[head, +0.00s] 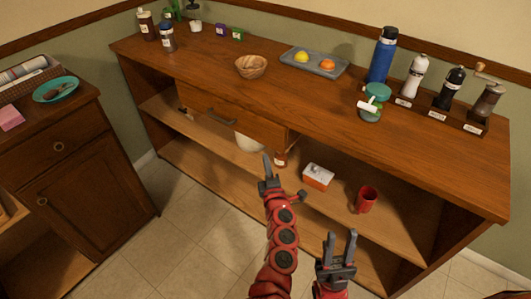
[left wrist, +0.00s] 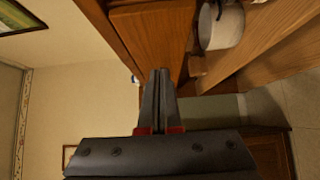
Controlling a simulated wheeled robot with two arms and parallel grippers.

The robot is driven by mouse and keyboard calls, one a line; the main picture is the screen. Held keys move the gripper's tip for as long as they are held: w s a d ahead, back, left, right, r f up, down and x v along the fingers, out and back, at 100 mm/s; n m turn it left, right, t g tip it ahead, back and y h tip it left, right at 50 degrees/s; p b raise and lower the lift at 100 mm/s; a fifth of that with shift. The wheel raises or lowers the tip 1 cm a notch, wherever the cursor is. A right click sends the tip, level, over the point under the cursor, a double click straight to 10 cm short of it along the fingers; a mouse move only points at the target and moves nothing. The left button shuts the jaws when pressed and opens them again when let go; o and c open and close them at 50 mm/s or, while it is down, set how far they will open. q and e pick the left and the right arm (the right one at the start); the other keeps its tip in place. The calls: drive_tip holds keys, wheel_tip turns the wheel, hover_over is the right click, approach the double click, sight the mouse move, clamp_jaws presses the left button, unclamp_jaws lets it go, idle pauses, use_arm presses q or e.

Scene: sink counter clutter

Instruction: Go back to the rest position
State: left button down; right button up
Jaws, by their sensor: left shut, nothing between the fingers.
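My left gripper (head: 267,175) reaches up from the bottom middle of the head view, in front of the wooden counter (head: 200,75). Its fingers are closed together with nothing between them, as the left wrist view (left wrist: 159,98) also shows. My right gripper (head: 342,248) is lower and to the right, pointing up, with its two fingers apart and empty. Neither gripper is seen holding anything.
The counter's drawer (head: 225,115) is just beyond my left gripper. A white pot (head: 247,143), an orange-and-white box (head: 318,176) and a red mug (head: 366,199) stand on the shelves. A basket (head: 251,67), tray (head: 314,66) and bottles occupy the top. Tiled floor (head: 190,210) is clear.

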use_arm(q)
drive_tip(key=s, duration=0.4)
drive_tip(key=shift+s+d, duration=0.2)
drive_tip(key=shift+s, duration=0.05)
